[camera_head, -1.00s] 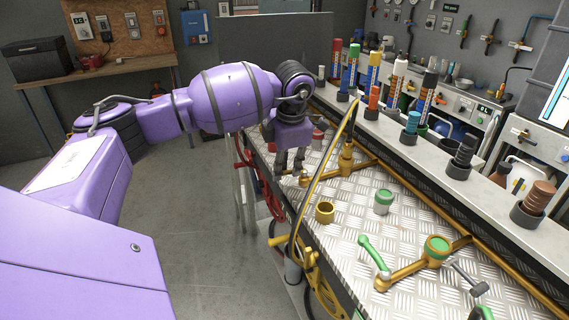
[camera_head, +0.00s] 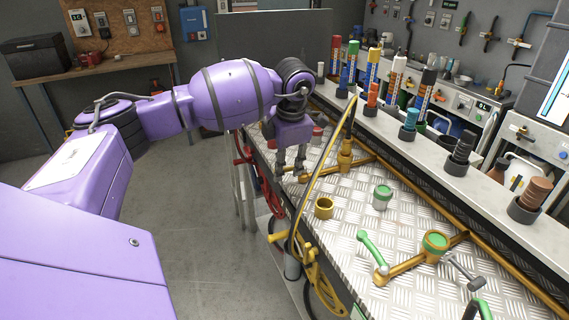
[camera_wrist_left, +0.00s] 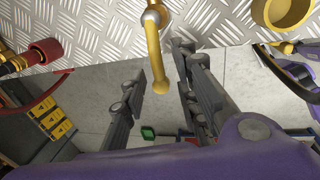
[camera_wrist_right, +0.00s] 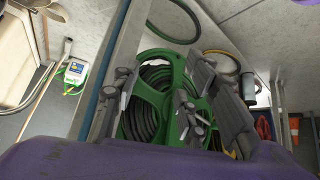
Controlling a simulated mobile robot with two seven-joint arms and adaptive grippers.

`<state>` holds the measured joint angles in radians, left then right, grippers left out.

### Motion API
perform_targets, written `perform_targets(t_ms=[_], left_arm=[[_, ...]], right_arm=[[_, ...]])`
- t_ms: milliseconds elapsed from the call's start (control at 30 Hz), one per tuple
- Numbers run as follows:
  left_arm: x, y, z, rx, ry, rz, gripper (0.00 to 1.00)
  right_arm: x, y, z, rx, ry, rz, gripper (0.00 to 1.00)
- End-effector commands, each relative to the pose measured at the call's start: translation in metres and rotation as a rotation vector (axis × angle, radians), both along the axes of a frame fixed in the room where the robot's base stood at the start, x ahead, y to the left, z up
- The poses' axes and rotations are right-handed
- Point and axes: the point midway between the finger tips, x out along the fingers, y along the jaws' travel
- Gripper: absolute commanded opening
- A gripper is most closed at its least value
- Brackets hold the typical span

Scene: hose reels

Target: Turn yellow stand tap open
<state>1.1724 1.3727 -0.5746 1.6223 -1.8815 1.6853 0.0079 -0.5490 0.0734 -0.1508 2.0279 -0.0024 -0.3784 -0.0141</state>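The yellow stand tap (camera_head: 345,158) stands on the checker-plate bench, with a yellow pipe running along the bench. Its curved yellow lever (camera_wrist_left: 156,52), with a silver ball joint, reaches past the bench edge in the left wrist view. My left gripper (camera_head: 290,175) points down at the bench's near edge. In the left wrist view its fingers (camera_wrist_left: 160,92) are apart, and the lever's rounded end shows between them, with gaps on both sides. Contact is not visible. My right gripper (camera_wrist_right: 155,100) is open and empty, with a green hose reel (camera_wrist_right: 172,92) beyond it.
A yellow cup-like fitting (camera_head: 324,208) and a green one (camera_head: 383,197) stand nearby. A green-handled tap (camera_head: 373,250) is closer to me. A yellow hose (camera_head: 325,160) arches beside the left gripper. A red reel (camera_head: 272,182) hangs off the bench side.

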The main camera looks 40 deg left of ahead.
Motion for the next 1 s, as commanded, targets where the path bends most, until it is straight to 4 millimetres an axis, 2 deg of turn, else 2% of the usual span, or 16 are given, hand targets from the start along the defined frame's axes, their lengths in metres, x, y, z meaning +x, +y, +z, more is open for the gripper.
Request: perform_targets(t_ms=[133, 233, 500, 700, 800, 1000], left_arm=[[0.0, -0.001, 0.004, 0.0, -0.003, -0.001, 0.28], [0.0, -0.003, 0.015, -0.001, -0.004, -0.001, 0.28], [-0.005, -0.013, 0.071, 0.001, -0.006, -0.001, 0.28], [-0.009, -0.018, 0.104, 0.0, -0.004, 0.0, 0.28], [-0.01, -0.02, 0.113, -0.001, -0.002, 0.001, 0.28], [-0.011, -0.021, 0.118, 0.0, 0.0, 0.001, 0.28]], right_arm=[[0.0, -0.001, -0.001, -0.003, 0.001, 0.002, 0.4], [0.0, -0.001, -0.001, -0.001, 0.001, 0.002, 0.4], [-0.001, 0.0, -0.001, -0.001, 0.002, 0.001, 0.4], [-0.001, 0.0, -0.001, 0.0, 0.002, 0.0, 0.4], [-0.001, 0.0, -0.001, 0.0, 0.002, 0.0, 0.4], [-0.001, 0.0, -0.001, 0.0, 0.002, 0.0, 0.4]])
